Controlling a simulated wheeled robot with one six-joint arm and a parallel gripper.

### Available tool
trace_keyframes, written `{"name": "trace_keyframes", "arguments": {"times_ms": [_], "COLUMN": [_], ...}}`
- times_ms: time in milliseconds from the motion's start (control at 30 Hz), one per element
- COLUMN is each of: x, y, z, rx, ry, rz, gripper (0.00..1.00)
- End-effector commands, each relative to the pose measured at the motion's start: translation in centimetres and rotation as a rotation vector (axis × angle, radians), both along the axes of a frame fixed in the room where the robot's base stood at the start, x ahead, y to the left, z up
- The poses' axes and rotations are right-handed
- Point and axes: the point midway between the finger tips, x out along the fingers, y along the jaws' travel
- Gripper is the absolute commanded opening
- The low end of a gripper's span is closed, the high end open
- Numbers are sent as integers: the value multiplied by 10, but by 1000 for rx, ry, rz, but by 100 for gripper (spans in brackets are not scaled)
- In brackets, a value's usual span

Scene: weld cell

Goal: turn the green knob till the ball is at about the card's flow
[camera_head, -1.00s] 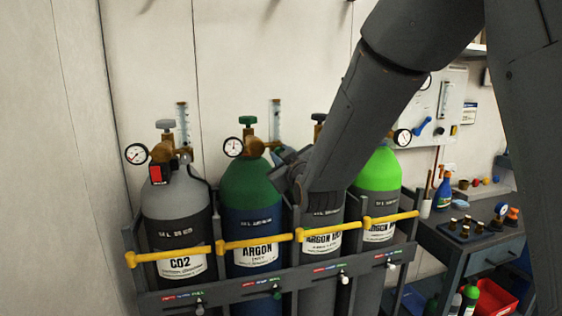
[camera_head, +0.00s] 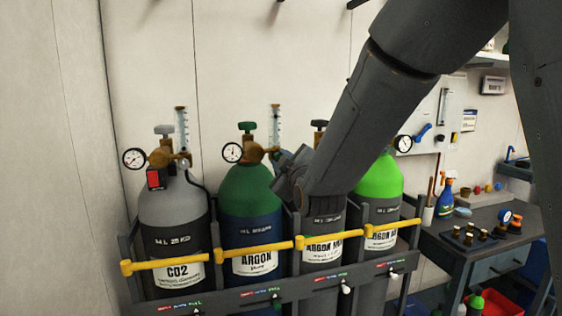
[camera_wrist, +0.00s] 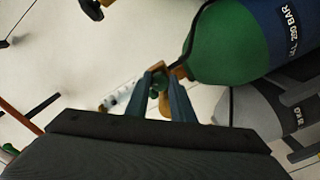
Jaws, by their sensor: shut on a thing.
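My gripper (camera_wrist: 160,82) is shut on a small green knob (camera_wrist: 158,84) beside the brass regulator of the argon cylinder. In the head view my gripper (camera_head: 277,160) reaches that regulator (camera_head: 254,152) from the right, and the knob is hidden there. The clear flow tube (camera_head: 275,122) stands upright above the regulator; its ball is too small to make out. It also shows in the wrist view (camera_wrist: 118,97). The green-topped argon cylinder (camera_head: 248,186) stands in the rack. I cannot tell which card gives the flow; one wall card (camera_head: 469,120) is unreadable.
A grey CO2 cylinder (camera_head: 172,205) stands to the left, a light-green-topped one (camera_head: 381,180) to the right. Yellow bars (camera_head: 270,247) cross the cylinders' fronts. A green top valve (camera_head: 247,127) and a gauge (camera_head: 232,152) sit near my gripper. A bench (camera_head: 470,240) stands at right.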

Motion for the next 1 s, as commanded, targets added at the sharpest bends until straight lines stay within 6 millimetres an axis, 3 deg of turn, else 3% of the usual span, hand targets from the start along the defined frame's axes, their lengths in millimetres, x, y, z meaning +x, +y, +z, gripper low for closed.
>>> {"name": "trace_keyframes", "arguments": {"times_ms": [100, 133, 167, 567, 1000], "x": [0, 0, 0, -6, -62], "y": [1, 1, 1, -2, -18], "z": [0, 0, 1, 0, 0], "rx": [0, 0, 0, 1, 2], "ry": [-1, -1, -1, 0, -2], "rz": [2, 2, 2, -1, 1], "gripper": [0, 25, 29, 29, 29]}}
